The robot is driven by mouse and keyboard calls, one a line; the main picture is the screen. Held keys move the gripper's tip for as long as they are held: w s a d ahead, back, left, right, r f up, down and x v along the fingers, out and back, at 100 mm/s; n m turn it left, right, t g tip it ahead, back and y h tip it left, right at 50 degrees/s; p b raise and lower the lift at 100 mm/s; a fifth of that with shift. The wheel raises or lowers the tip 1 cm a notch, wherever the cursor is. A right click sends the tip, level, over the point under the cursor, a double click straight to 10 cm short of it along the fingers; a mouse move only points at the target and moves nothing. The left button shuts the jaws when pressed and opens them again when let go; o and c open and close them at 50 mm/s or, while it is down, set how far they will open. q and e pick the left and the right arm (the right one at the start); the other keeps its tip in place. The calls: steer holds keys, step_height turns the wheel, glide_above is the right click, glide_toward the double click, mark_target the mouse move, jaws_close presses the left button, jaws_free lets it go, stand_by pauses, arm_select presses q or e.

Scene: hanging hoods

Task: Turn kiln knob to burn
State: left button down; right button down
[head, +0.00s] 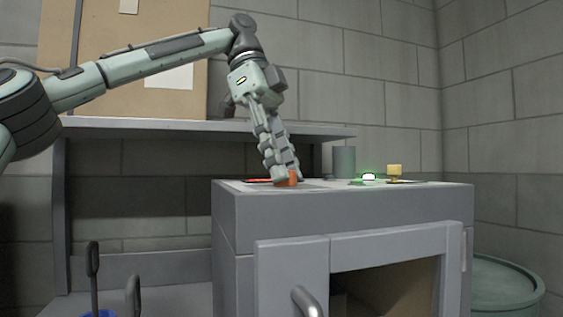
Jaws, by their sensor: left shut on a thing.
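The kiln (345,212) is a grey box-shaped unit with a flat top and a windowed door at its front. An orange knob (293,177) stands on the left part of its top. My left gripper (287,178) points down with its fingers shut on the orange knob, which they partly hide. A yellow knob (394,171) stands upright on the right part of the top, apart from the gripper. A green-glowing light (369,176) is lit just left of the yellow knob. Any marking for burn is too small to read. My right gripper is not in view.
A grey cylinder (344,162) rises at the back of the kiln top. A door handle (306,300) juts out in front. A green drum (503,285) stands at the right.

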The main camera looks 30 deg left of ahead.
arm_select(q)
steer(key=shift+w+m+g, duration=0.1)
steer(key=shift+m+g, duration=0.5)
steer(key=shift+m, duration=1.1)
steer(key=c, duration=1.2)
jaws_free()
